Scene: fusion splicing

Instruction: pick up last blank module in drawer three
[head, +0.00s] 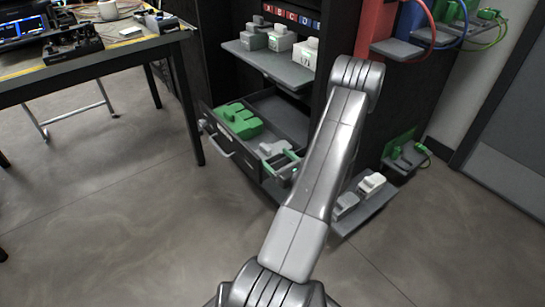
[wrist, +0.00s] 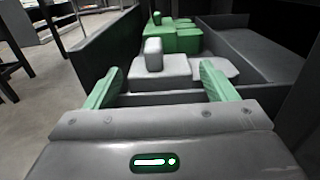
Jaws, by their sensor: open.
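An open drawer (head: 290,117) sticks out of the dark cabinet below the shelf. A light grey blank module (head: 271,149) with an upright knob lies in the drawer near its right end. It shows in the wrist view (wrist: 160,72) just ahead of my fingertips, roughly centred between them. My gripper (head: 284,164) has green fingers spread apart and is empty over the drawer's right end; the wrist view shows both fingers (wrist: 162,76). I cannot tell whether they touch the module. The drawer's label is unreadable.
Green modules (head: 238,121) sit in the drawer's left part, beyond the grey one in the wrist view (wrist: 180,38). A shelf (head: 268,62) with grey modules overhangs the drawer. A low tray (head: 362,208) with modules stands right of my arm. A table (head: 95,62) is at left; floor between is clear.

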